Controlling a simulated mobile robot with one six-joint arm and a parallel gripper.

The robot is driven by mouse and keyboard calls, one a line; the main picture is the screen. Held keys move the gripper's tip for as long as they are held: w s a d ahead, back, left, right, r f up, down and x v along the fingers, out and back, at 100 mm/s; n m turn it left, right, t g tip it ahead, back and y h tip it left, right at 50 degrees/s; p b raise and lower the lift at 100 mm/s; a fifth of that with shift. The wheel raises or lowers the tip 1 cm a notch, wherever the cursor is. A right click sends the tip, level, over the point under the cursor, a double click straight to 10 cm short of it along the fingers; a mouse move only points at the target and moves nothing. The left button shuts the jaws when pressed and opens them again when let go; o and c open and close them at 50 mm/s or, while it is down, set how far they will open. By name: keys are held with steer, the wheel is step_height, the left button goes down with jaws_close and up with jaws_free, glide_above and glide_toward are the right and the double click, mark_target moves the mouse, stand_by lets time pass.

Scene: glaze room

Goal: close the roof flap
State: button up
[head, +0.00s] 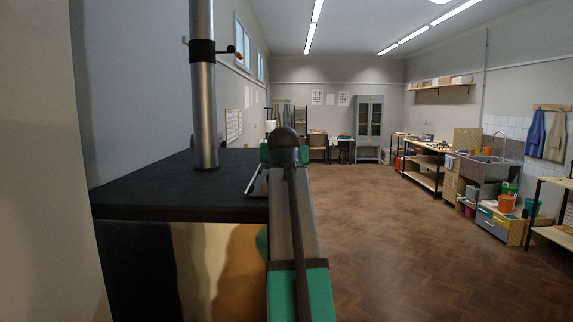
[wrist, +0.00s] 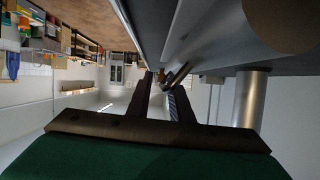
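A dark flat roof (head: 150,190) tops a shiny metal-sided box at the left of the head view. On its right edge a thin, pale metal piece (head: 257,181) stands tilted; it looks like the roof flap, partly hidden by my arm. The wrist view is upside down. There a slanted grey metal piece (wrist: 190,32) with a short dark bar (wrist: 178,76) comes close to the fingertips. My gripper (wrist: 160,80) has its fingers apart with nothing clearly held. I cannot tell whether a finger touches the bar. In the head view my gripper is mostly hidden behind my arm.
A steel pipe (head: 204,90) rises from the roof, with a black collar and a small red-tipped lever (head: 237,56). It also shows in the wrist view (wrist: 250,98). A near wall stands at far left. The wooden floor (head: 375,220) is clear; benches and a sink (head: 485,165) line the right.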

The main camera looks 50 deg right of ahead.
steer(key=p+v, duration=0.1)
steer(key=v, duration=1.2)
steer(key=shift+a+r, duration=0.2)
steer(key=shift+r, duration=0.05)
steer(key=shift+s, duration=0.15)
stand_by(0.6)
